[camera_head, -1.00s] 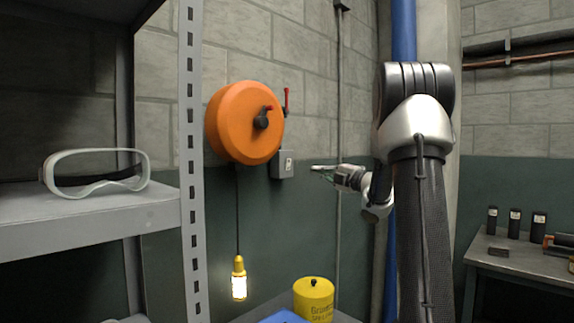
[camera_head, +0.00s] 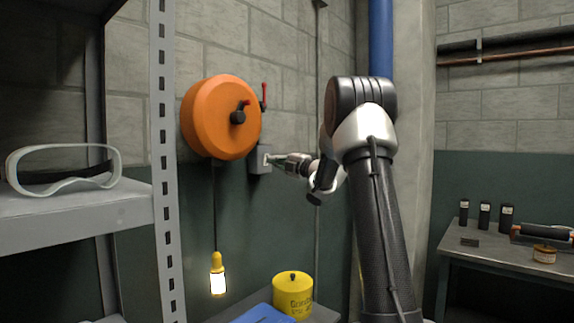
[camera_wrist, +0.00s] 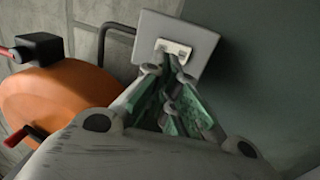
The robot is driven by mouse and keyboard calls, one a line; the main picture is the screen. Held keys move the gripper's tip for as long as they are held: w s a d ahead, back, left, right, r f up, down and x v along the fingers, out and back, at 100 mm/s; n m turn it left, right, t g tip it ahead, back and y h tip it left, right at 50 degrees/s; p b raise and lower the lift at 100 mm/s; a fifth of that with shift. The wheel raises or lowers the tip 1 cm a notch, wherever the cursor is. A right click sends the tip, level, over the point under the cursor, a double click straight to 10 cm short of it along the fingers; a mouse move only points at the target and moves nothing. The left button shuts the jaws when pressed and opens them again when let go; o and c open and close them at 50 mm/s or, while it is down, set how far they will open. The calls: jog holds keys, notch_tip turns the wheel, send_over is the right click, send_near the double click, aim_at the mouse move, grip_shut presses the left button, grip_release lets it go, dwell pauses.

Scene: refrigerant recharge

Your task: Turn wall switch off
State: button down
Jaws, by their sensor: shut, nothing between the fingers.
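The wall switch is a small grey box (camera_head: 258,160) on the wall, just right of and below the orange reel. In the wrist view its pale square face (camera_wrist: 205,42) shows a light plate with the switch (camera_wrist: 172,48) at its lower middle. My gripper (camera_head: 270,160) is shut and empty, with its tips at the face of the box. In the wrist view the green-padded fingers of my gripper (camera_wrist: 172,66) meet at the lower edge of the switch plate and partly cover it. I cannot tell whether they touch it or which way the switch stands.
The orange reel (camera_head: 215,120) with a red-knobbed crank is close left of the box. A lit yellow lamp (camera_head: 217,276) hangs below it. A metal shelf (camera_head: 75,210) with goggles (camera_head: 62,168) stands at left. A yellow canister (camera_head: 293,295) is below. A bench (camera_head: 490,252) stands at right.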

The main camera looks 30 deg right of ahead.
aim_at(262, 157)
jog(key=shift+x, duration=1.65)
jog(key=shift+w+a+r+g, duration=0.15)
jog(key=shift+w+g, duration=0.1)
jog(key=shift+g, duration=0.15)
